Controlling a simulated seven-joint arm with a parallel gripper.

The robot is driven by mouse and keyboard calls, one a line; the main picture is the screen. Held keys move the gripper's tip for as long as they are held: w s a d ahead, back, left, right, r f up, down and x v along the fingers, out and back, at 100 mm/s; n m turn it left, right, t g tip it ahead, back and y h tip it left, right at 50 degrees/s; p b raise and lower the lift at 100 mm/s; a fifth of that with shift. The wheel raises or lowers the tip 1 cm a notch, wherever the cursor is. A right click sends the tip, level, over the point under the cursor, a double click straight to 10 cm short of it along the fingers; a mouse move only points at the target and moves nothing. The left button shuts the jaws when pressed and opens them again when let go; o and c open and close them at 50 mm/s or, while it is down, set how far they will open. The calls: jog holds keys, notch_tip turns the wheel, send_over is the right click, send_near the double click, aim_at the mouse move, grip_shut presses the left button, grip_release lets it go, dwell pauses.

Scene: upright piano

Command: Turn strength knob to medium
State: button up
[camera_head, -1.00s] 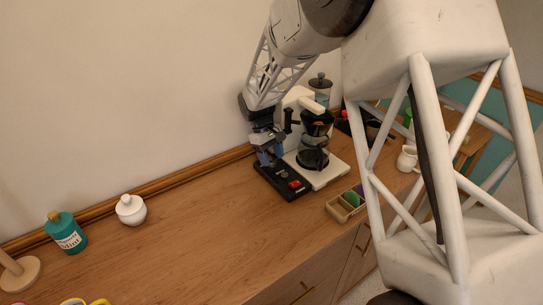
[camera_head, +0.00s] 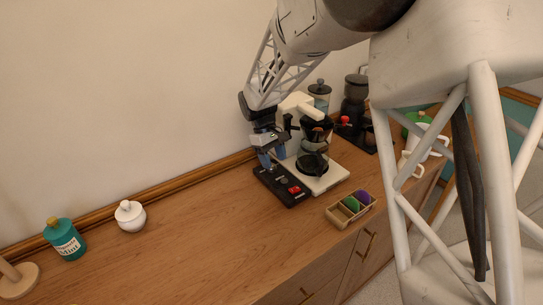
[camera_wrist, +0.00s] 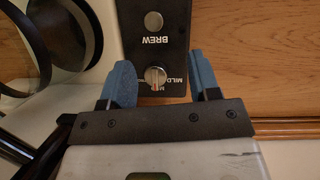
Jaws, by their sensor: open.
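The coffee maker (camera_head: 329,178) stands on the wooden counter with a black control panel (camera_head: 292,197) at its left side. In the wrist view the strength knob (camera_wrist: 155,76) is a small round silver knob with a pointer line, below the word BREW. The label MILD shows at its right; the other labels are partly hidden. My gripper (camera_wrist: 160,66) is open, with one blue finger on each side of the knob and gaps between. It also shows in the head view (camera_head: 270,157) at the panel's back end. Whether the fingertips reach the knob's height is unclear.
A second round control (camera_wrist: 153,21) sits above BREW. A red switch (camera_head: 295,190) is at the panel's front. The glass carafe (camera_wrist: 22,45) is close at left in the wrist view. A divided wooden box (camera_head: 337,217) stands in front. The counter left of the panel is clear.

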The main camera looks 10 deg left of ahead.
jog(key=s+d+r, duration=0.1)
jog(key=s+d, duration=0.4)
jog(key=s, duration=0.7)
jog(key=shift+d+r, duration=0.1)
jog(key=shift+d, duration=0.05)
dwell(0.6)
jog(key=s+d+r+m+t+y, duration=0.1)
jog(key=s+d+r+m, duration=0.2)
jog(key=s+d+r, duration=0.4)
jog(key=s+d+r+m+t+y, duration=0.1)
jog(key=s+d+r+m, duration=0.25)
jog(key=d, duration=0.55)
jog(key=s+d+r+m+t+y, duration=0.1)
jog(key=s+d+r+m+t, duration=0.2)
jog(key=s+d, duration=0.5)
jog(key=s+m, duration=0.1)
jog(key=s, duration=0.4)
jog(key=shift+s+d+r+y, duration=0.2)
jog(key=shift+s+y, duration=0.1)
